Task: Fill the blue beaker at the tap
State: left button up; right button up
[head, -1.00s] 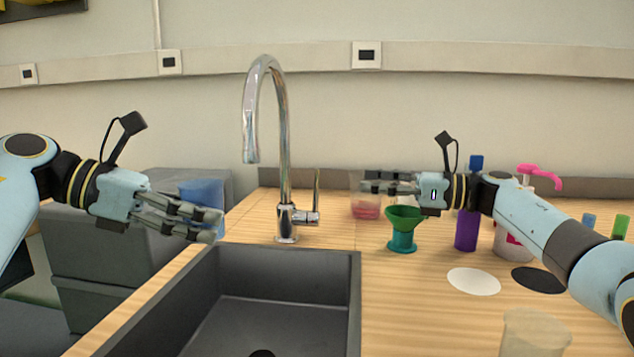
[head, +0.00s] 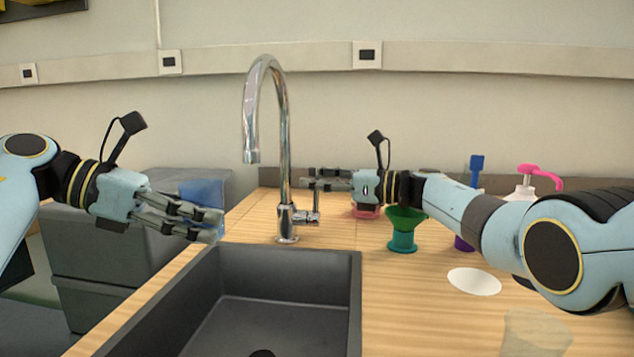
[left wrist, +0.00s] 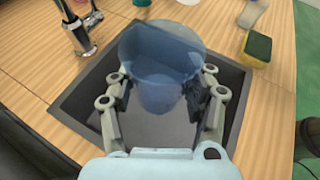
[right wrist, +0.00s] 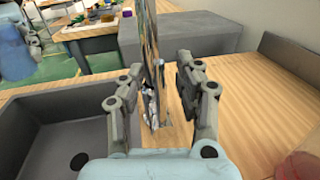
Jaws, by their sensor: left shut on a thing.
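The blue beaker (head: 203,193) is see-through and sits in my left gripper (head: 210,226), left of the tap spout in the head view. In the left wrist view the beaker (left wrist: 161,62) stands between the closed-in fingers, above the dark sink (head: 285,322). The chrome tap (head: 284,150) rises behind the sink, its spout bending left and down. My right gripper (head: 312,180) is open, its fingers beside the tap's side lever (head: 316,212). In the right wrist view the tap (right wrist: 155,70) shows between the spread fingers. I cannot tell whether they touch the lever.
A green funnel on a teal stand (head: 403,230) stands below my right forearm. A pink-bottomed glass (head: 365,212), a blue-topped purple bottle (head: 476,170) and a pink-pump bottle (head: 525,185) are partly hidden. A white disc (head: 473,281) lies right. A sponge (left wrist: 258,48) lies by the sink.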

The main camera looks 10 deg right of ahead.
grip_shut()
dwell(0.3)
jog(key=shift+s+a+f+n, duration=0.1)
jog(key=shift+s+a+n, duration=0.1)
jog(key=shift+s+n, duration=0.5)
jog(key=shift+w, duration=0.15)
grip_release()
jog(key=shift+d, duration=0.1)
